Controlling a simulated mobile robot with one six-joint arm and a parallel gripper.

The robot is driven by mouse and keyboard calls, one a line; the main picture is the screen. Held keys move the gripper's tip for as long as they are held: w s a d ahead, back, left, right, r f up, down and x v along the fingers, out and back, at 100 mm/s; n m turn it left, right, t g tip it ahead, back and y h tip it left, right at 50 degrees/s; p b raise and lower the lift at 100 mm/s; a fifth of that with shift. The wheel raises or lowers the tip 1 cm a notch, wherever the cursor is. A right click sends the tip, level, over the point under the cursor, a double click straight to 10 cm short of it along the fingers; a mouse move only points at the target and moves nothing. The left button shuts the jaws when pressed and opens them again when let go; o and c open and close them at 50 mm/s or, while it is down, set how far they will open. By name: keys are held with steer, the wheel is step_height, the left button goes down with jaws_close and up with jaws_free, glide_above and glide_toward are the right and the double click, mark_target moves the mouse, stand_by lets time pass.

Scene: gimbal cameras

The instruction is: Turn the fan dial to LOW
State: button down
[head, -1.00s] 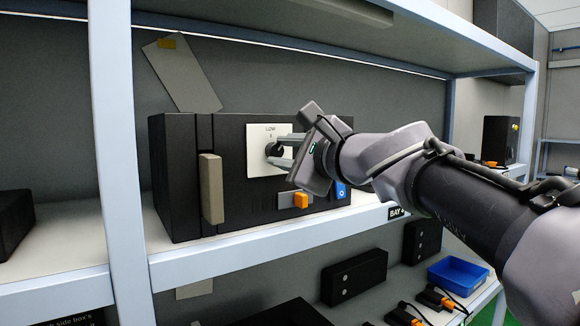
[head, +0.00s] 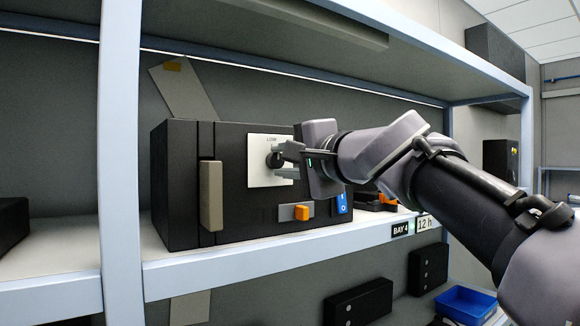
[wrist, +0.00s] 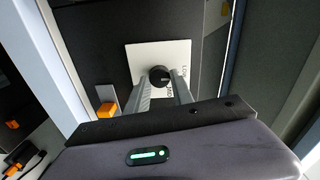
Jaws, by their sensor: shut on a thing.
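The fan dial is a round black knob (head: 274,160) on a white plate (head: 262,181) marked LOW at its top, on the front of a black box (head: 180,190). My gripper (head: 280,161) is at the dial, its fingers shut on the knob. In the wrist view the knob (wrist: 159,76) sits between the two grey fingertips of my gripper (wrist: 160,85), and the white plate (wrist: 147,55) is behind it. The fingers and wrist partly cover the plate's right side. Which mark the dial points at cannot be told.
Below the plate is an orange slider (head: 301,212), with a blue rocker switch (head: 341,203) to its right. A beige handle (head: 211,195) stands out on the box's left. A shelf post (head: 119,160) rises left of the box; another shelf is above.

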stand_by(0.5)
steer(key=c, duration=1.1)
jaws_free()
